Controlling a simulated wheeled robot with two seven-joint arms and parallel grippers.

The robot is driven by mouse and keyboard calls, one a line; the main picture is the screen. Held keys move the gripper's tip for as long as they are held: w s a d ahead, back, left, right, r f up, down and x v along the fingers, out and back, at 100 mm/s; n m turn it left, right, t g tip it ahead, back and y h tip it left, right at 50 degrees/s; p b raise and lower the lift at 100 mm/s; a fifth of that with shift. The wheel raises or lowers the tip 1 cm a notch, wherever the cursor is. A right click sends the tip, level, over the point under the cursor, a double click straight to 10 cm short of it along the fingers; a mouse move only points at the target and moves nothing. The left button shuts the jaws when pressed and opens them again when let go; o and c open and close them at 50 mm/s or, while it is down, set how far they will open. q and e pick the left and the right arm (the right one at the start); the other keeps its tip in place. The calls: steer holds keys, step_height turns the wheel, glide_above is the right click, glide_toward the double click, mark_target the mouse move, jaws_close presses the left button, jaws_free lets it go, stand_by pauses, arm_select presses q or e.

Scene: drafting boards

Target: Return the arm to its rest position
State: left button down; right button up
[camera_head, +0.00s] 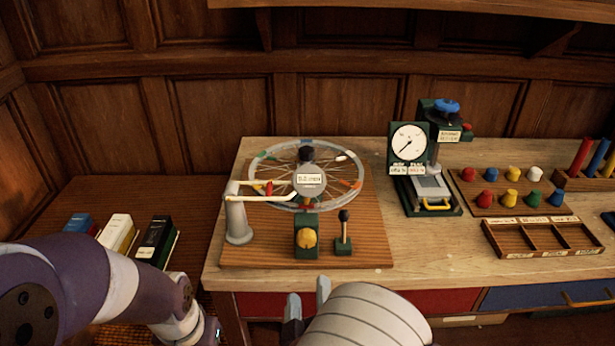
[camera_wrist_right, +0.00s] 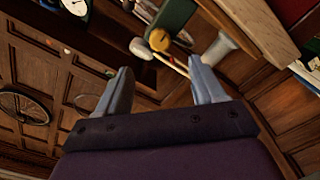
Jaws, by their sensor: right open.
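My right gripper (camera_head: 308,293) shows at the bottom middle, in front of the bench's front edge, below the wooden board with the wheel. It is open, and its two fingers point up in the picture. In the right wrist view the right gripper (camera_wrist_right: 161,68) has its pale fingers spread apart with nothing held between them. My left arm bends across the lower left corner, and its gripper is out of the picture.
The bench (camera_head: 440,248) carries a spoked wheel (camera_head: 260,190) on a wooden board (camera_head: 370,225), a dial gauge stand (camera_head: 409,141), coloured pegs on a block (camera_head: 470,205) and a divided tray (camera_head: 500,250). Books (camera_head: 116,233) stand on the left, lower surface.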

steer(key=w+d+f+m+g+y+p, duration=0.1)
steer(key=w+d+f+m+g+p, duration=0.15)
steer(key=w+d+m+g, duration=0.4)
steer(key=s+d+r+m+g+h+p, duration=0.1)
steer(key=s+d+r+m+g+p, duration=0.1)
steer(key=s+d+g, duration=0.8)
steer(key=s+d+r, duration=0.1)
steer(key=s, duration=0.3)
steer(key=shift+s+d+p, duration=0.25)
steer(key=shift+s+p, duration=0.1)
steer(key=shift+r, duration=0.1)
stand_by(1.0)
